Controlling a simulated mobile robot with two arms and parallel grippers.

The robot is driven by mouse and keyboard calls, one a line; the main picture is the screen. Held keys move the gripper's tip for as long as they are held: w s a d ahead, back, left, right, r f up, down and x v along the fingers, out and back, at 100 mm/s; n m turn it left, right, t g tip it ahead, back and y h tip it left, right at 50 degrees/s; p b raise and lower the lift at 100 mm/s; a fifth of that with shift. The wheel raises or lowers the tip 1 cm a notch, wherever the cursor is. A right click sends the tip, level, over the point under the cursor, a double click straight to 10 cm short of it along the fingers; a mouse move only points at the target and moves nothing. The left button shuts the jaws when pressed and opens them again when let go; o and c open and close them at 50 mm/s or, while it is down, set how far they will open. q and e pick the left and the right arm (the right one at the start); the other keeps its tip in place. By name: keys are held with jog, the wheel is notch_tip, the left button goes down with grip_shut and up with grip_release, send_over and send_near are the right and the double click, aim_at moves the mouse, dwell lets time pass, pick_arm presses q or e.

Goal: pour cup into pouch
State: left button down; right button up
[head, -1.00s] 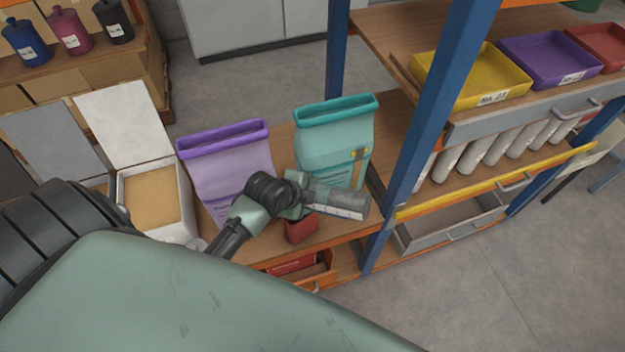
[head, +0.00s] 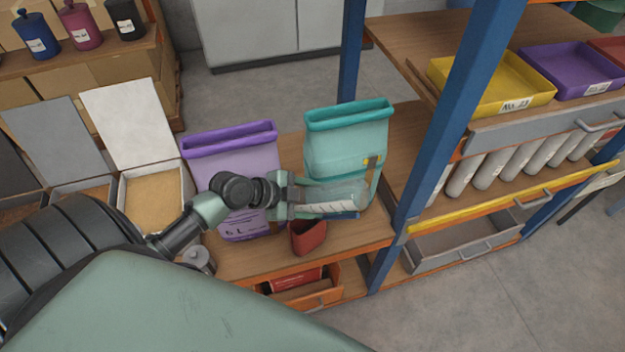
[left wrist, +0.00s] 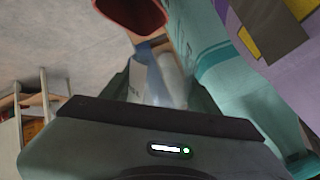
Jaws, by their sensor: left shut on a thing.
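My left gripper (head: 318,196) is shut on a grey cup (head: 345,190) with a white marked strip, lying roughly sideways in front of the teal pouch (head: 345,135). The pouch stands on the wooden shelf with a rolled rim at its top; the cup is below that rim. In the left wrist view the pale cup (left wrist: 170,82) is between the fingers and the teal pouch (left wrist: 222,80) is just to the right. I cannot see the cup's contents, or whether it touches the pouch. My right gripper is not in view.
A purple pouch (head: 232,155) stands left of the teal one. A small red container (head: 308,238) is below my gripper; a grey lidded pot (head: 198,260) is near the shelf edge. A blue post (head: 440,130) rises close on the right. Open bins (head: 150,205) are at left.

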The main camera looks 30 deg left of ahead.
aim_at(309, 192)
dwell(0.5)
pick_arm(q)
jog(key=shift+r+p, duration=0.15)
jog(key=shift+p, duration=0.15)
jog(key=r+y+p, duration=0.1)
jog(key=y+p, duration=0.1)
jog(key=p, duration=0.4)
jog(key=shift+d+r+m, duration=0.1)
jog(key=shift+r+m, duration=0.3)
jog(key=shift+g+y+b, duration=0.3)
jog(key=shift+y+b, duration=0.1)
jog(key=shift+b, duration=0.15)
jog(key=shift+r+m+g+y, duration=0.3)
jog(key=shift+r+m+y, duration=0.2)
jog(key=shift+y, duration=0.5)
